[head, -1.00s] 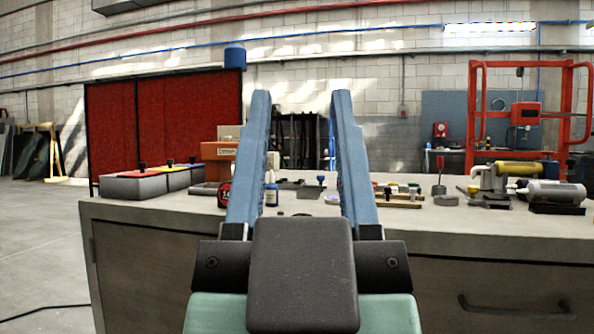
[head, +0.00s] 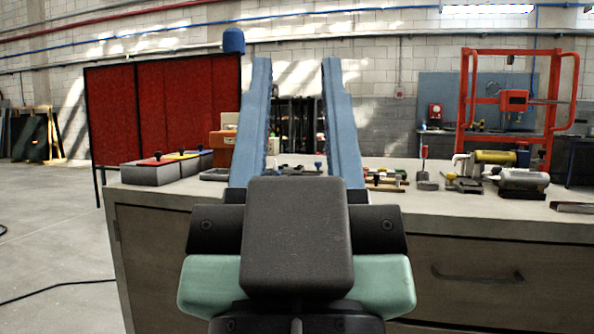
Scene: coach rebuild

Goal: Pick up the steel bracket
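My gripper (head: 296,66) is in the middle of the head view. Its two long blue fingers point away from me and stand wide apart, with nothing held between them. I cannot identify the steel bracket for certain. A small grey metal piece (head: 297,171) lies on the workbench (head: 480,216), seen between the fingers and beyond them. A flat grey metal piece (head: 572,207) lies near the bench's front edge at the far right, cut by the picture edge. My fingers and gripper body hide part of the bench top.
Yellow and grey power tools (head: 495,163) stand on the right. A red frame (head: 515,100) stands behind. Floor left of the bench is largely clear, with a black cable.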

